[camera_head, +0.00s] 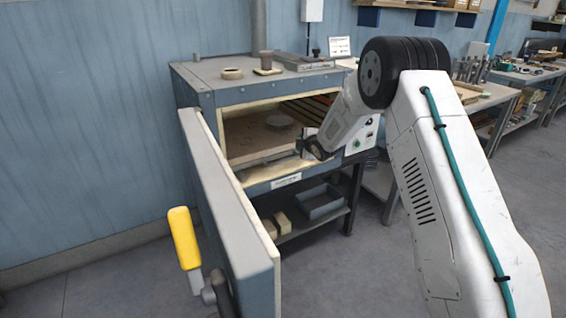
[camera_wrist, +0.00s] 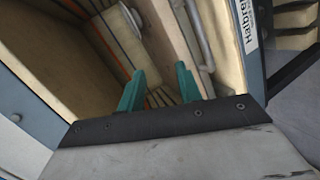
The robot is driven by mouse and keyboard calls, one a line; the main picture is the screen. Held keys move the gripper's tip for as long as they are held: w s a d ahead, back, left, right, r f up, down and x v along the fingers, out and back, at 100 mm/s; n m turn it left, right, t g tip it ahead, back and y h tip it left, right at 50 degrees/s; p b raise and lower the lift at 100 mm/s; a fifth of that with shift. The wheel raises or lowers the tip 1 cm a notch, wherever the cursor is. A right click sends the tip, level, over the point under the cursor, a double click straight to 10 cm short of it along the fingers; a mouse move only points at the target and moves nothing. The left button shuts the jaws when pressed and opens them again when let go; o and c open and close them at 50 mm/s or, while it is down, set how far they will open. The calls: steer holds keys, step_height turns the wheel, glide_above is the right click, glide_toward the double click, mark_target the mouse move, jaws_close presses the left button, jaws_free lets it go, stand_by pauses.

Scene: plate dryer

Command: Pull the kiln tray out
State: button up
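The kiln tray (camera_head: 247,137) is a brown slab inside the open kiln (camera_head: 226,97), with a pale round piece on it. A grey bar handle (camera_head: 266,158) runs along its front edge. In the wrist view, a grey rod that looks like this handle (camera_wrist: 196,38) lies ahead of the fingers, toward the right one. My gripper (camera_wrist: 160,72) shows two green fingers, spread apart with nothing seen between them. It is at the kiln mouth.
The kiln door (camera_head: 232,215) stands swung open toward the front left, with a yellow handle (camera_head: 184,238). A shelf below the kiln holds a dark bin (camera_head: 320,202) and pale blocks (camera_head: 277,224). Floor in front of the kiln is clear.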

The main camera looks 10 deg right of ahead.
mark_target(284, 161)
steer(key=w+a+f+n+t+y, duration=0.2)
steer(key=w+f+n+y, duration=0.15)
steer(key=f, duration=0.85)
steer(key=shift+n+h, duration=0.35)
steer(key=shift+a+f+x, duration=0.1)
steer(key=shift+x, duration=1.8)
steer(key=shift+a+f+x, duration=0.15)
steer(key=shift+x, duration=1.7)
steer(key=shift+s, duration=0.1)
jaws_close()
